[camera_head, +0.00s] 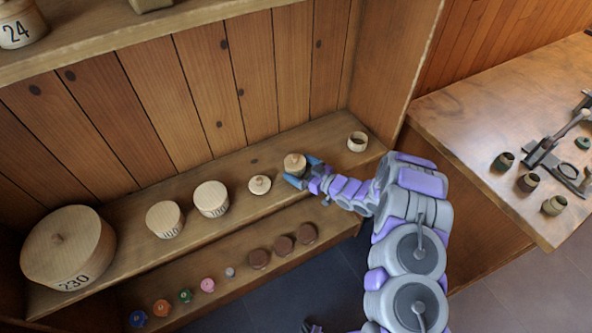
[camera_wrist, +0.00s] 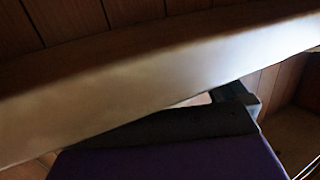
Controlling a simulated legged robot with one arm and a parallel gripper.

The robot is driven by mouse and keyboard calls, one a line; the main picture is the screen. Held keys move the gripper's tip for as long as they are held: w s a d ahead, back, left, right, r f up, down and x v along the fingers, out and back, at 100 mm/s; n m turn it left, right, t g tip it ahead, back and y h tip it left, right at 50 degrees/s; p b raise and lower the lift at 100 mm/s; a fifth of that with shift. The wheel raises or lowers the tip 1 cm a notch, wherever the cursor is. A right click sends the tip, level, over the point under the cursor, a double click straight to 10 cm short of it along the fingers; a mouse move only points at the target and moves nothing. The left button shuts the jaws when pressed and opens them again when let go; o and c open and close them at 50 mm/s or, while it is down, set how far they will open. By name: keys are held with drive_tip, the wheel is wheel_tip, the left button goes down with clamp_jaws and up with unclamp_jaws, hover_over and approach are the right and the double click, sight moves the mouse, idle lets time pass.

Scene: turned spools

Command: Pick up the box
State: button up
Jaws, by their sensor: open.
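A small round wooden box (camera_head: 294,165) with a knob on its lid stands upright on the middle shelf. My gripper (camera_head: 304,172) is open at its front and right side, with one blue finger to the lower left of the box and the other to its right. The box rests on the shelf; whether the fingers touch it is unclear. In the wrist view, a dark part of my gripper shows below a pale wooden shelf edge (camera_wrist: 130,85), and the box cannot be made out.
Left of the box are a loose knobbed lid (camera_head: 260,184), two round boxes (camera_head: 211,198) (camera_head: 165,219) and a large box marked 230 (camera_head: 67,248). An open round box (camera_head: 357,141) stands right. Brown discs and coloured spools line the lower shelf (camera_head: 335,237). A workbench (camera_head: 480,125) is at right.

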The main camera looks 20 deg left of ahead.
sight(297, 160)
drive_tip(key=x, duration=0.2)
drive_tip(key=shift+a+f, duration=0.1)
drive_tip(key=shift+a, duration=0.3)
drive_tip(key=shift+d, duration=0.3)
drive_tip(key=shift+d+r, duration=0.2)
drive_tip(key=shift+c, duration=1)
drive_tip(key=shift+a+f, duration=0.1)
drive_tip(key=shift+a, duration=0.25)
drive_tip(key=c, duration=0.6)
drive_tip(key=shift+c, duration=1.2)
drive_tip(key=shift+d, duration=0.1)
drive_tip(key=shift+d, duration=0.1)
drive_tip(key=shift+r+p, duration=0.6)
drive_tip(key=shift+r, duration=1.3)
drive_tip(key=s+d+r+p, duration=0.1)
drive_tip(key=s+d+p, duration=0.1)
drive_tip(key=s+d, duration=0.7)
drive_tip(key=s, duration=0.4)
drive_tip(key=shift+r+p, duration=0.15)
drive_tip(key=shift+p, duration=0.25)
